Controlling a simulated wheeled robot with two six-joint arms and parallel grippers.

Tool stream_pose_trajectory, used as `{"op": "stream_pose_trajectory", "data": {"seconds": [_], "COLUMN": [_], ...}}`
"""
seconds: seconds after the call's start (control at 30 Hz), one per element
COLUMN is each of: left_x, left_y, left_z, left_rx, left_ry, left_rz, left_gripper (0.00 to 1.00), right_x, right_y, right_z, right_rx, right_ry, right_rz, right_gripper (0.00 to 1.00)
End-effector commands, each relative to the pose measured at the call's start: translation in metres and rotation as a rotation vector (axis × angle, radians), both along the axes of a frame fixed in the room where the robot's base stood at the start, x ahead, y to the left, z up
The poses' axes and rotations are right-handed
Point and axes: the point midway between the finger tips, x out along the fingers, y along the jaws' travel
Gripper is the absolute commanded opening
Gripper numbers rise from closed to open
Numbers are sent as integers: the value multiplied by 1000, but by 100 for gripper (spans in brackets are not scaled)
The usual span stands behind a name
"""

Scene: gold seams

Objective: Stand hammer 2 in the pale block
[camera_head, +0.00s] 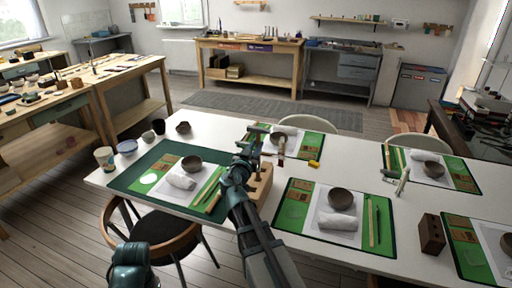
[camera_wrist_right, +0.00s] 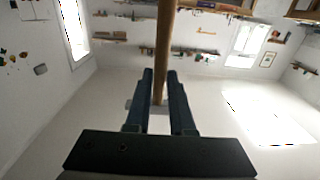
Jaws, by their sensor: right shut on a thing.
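My right gripper (camera_head: 257,138) is raised over the table, just above and behind the pale block (camera_head: 263,184). In the right wrist view the gripper (camera_wrist_right: 160,78) is shut on a thin wooden handle, which I take to be hammer 2 (camera_wrist_right: 163,35). The handle runs between the two fingers and out of the top of the picture; its head is not clear there. The pale block stands on the white table, partly hidden behind my right forearm. The hammer appears apart from the block, though the arm hides much of this area. My left gripper does not show.
A green mat (camera_head: 127,184) with a bowl (camera_head: 191,163) and rolled cloth lies left of the block. Another mat (camera_head: 286,231) lies to its right. A dark block (camera_head: 432,234) stands farther right. A yellow item (camera_head: 314,163) lies behind. A chair (camera_head: 165,230) stands in front.

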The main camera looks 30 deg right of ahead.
Motion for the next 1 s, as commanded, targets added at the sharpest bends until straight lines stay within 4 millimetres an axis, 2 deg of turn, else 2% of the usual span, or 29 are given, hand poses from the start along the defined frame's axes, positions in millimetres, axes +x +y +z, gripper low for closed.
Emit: {"op": "stream_pose_trajectory", "data": {"seconds": [1.0], "left_x": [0], "left_y": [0], "left_z": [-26], "left_rx": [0], "left_ry": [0], "left_rz": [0], "left_gripper": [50], "right_x": [0], "right_y": [0], "right_z": [-26], "right_rx": [0], "right_ry": [0], "right_rz": [0], "right_gripper": [0]}}
